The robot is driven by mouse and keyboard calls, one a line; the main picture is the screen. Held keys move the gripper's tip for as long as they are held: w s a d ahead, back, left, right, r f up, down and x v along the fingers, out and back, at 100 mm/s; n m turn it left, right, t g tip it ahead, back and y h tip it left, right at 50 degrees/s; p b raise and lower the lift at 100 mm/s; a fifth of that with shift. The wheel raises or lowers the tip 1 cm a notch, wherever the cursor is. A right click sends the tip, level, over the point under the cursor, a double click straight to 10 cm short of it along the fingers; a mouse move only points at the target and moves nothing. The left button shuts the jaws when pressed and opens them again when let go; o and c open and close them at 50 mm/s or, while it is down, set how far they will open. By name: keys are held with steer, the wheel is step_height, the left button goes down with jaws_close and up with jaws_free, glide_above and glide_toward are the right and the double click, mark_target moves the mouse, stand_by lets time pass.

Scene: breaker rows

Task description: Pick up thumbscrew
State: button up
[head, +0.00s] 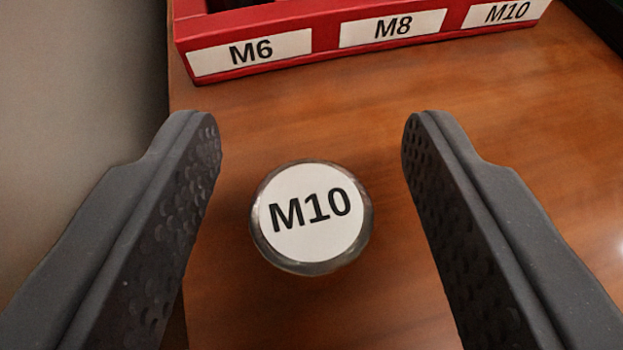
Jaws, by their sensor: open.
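The thumbscrew (311,214) has a round metal head with a white label reading M10 on top. It is on the brown wooden table, seen from above, and its lower part is hidden under the head. My gripper (311,140) is open, with one dark dimpled finger to the left of the thumbscrew and one to the right. There is a visible gap on both sides, and neither finger appears to touch it.
A red bin (325,57) with white labels M6, M8 and M10 stands at the back. The wooden table (300,115) is bare between the bin and the thumbscrew. The table's left edge runs close to the left finger, with a grey surface beyond. A dark green object shows at the top right corner.

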steer(key=shift+c, duration=0.2)
jaws_close()
